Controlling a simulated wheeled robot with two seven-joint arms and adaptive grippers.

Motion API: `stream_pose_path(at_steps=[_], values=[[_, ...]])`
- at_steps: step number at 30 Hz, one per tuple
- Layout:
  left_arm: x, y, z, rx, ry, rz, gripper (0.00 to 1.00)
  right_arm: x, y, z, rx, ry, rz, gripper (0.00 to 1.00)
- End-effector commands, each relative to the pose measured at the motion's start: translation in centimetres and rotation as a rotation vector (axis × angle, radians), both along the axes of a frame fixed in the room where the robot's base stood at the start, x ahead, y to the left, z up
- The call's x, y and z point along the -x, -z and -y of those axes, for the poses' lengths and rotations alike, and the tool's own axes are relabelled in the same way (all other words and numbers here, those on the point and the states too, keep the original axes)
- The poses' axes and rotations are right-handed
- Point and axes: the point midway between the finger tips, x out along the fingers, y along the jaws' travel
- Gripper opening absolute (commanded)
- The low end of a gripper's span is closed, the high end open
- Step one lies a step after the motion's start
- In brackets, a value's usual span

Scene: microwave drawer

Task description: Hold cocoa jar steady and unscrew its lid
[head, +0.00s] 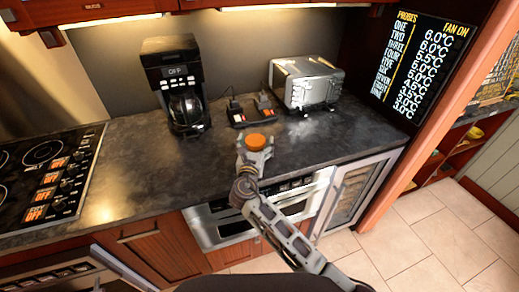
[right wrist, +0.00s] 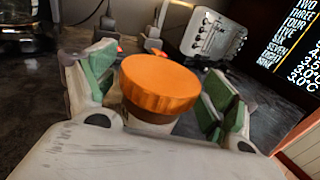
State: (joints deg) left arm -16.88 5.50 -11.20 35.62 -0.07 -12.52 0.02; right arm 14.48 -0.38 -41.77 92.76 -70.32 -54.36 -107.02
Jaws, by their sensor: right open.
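The cocoa jar's orange lid (head: 256,142) shows in the head view on the dark counter, in front of the small black devices. In the right wrist view the orange lid (right wrist: 160,84) sits on the jar (right wrist: 150,117), whose body is mostly hidden below it. My right gripper (head: 254,153) reaches in from the front at the jar. In the right wrist view its green-padded fingers are open on both sides of the jar, with a visible gap on the right side. Whether the left finger touches the lid or jar I cannot tell. My left gripper is not in view.
A black coffee maker (head: 177,85) stands left of the jar, and a silver toaster (head: 305,82) stands at the back right. Two small black devices (head: 250,110) sit behind the jar. A cooktop (head: 45,172) is at the left. The counter (head: 150,180) between is clear.

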Motion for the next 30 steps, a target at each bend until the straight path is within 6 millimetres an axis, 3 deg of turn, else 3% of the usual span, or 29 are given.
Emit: stream_pose_path(at_steps=[5, 16, 30], values=[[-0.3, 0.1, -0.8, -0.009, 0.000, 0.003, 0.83, 0.2, 0.0, -0.2, -0.001, -0.001, 0.000, 0.85], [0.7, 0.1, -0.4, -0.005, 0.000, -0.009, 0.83, 0.1, 0.0, -0.2, 0.000, -0.001, 0.000, 0.85], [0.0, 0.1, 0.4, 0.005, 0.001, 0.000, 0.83, 0.1, -0.1, -0.2, -0.001, -0.001, 0.001, 0.30]])
